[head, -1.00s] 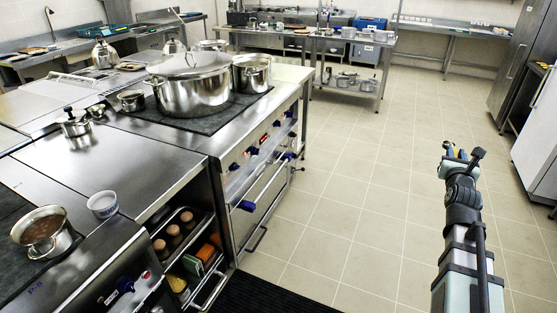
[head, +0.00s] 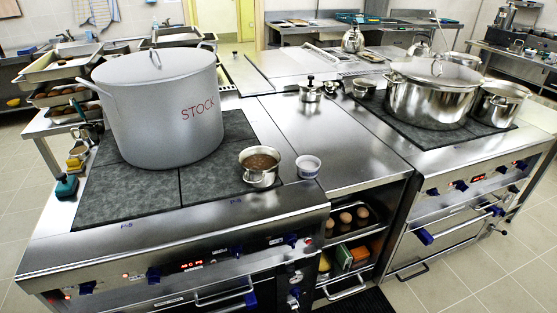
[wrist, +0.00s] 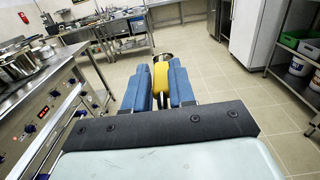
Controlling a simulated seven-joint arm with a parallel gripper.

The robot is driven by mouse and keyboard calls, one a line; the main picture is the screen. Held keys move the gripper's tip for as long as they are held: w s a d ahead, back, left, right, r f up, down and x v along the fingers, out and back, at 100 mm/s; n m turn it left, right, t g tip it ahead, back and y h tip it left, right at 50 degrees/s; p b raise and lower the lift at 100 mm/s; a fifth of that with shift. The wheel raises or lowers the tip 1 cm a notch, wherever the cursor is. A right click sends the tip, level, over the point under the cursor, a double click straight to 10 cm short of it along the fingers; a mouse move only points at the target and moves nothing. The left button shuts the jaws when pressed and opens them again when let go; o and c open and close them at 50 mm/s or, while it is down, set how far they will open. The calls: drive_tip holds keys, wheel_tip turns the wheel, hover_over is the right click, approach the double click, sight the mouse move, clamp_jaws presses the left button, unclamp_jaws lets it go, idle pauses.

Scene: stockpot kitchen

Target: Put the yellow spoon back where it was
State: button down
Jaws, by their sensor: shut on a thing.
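The yellow spoon (wrist: 160,78) is in the wrist view, its yellow handle upright in the picture between the blue fingers. A darker metal-looking end shows beyond the handle. My gripper (wrist: 159,70) is shut on the spoon and holds it out over the tiled floor, to the right of the stove front. Neither the gripper nor the spoon is in the head view now. The spoon's earlier place cannot be told from these frames.
In the head view a large stockpot (head: 160,112) marked STOCK stands on the left hob. A small pot of brown liquid (head: 260,167) and a white bowl (head: 308,166) stand to its right. A lidded pot (head: 432,97) stands further right. Open floor (wrist: 225,85) shows in the wrist view.

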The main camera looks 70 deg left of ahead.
drive_tip(key=s+a+f+n+g+y, duration=0.1)
drive_tip(key=s+a+n+y, duration=0.15)
drive_tip(key=a, duration=1.15)
drive_tip(key=s+a+f+n+g+y, duration=0.1)
drive_tip(key=s+a+n+y, duration=0.2)
drive_tip(key=a, duration=1.2)
drive_tip(key=s+a+f+n+g+y, duration=0.1)
drive_tip(key=s+a+y, duration=0.3)
drive_tip(key=a, duration=1)
drive_tip(key=s+a+f+n+g+y, duration=0.1)
drive_tip(key=s+a+n+g+y, duration=0.3)
drive_tip(key=s+a, duration=0.75)
drive_tip(key=s+a+f+n+g+y, duration=0.2)
drive_tip(key=s+a+n+g, duration=0.3)
drive_tip(key=a, duration=1.4)
drive_tip(key=s+a+f+n+g+y, duration=0.1)
drive_tip(key=s+a+n+g+y, duration=0.15)
drive_tip(key=s+a+g, duration=0.85)
drive_tip(key=shift+w+a+f+t, duration=0.6)
drive_tip(key=shift+f+t, duration=0.2)
drive_tip(key=shift+f, duration=0.75)
drive_tip(key=shift+w+a+f+t, duration=0.55)
drive_tip(key=shift+w+f+t, duration=0.25)
drive_tip(key=shift+f, duration=0.75)
drive_tip(key=shift+w+a+f+t, duration=0.6)
drive_tip(key=shift+f+t, duration=0.2)
drive_tip(key=shift+f, duration=0.75)
drive_tip(key=shift+f, duration=0.1)
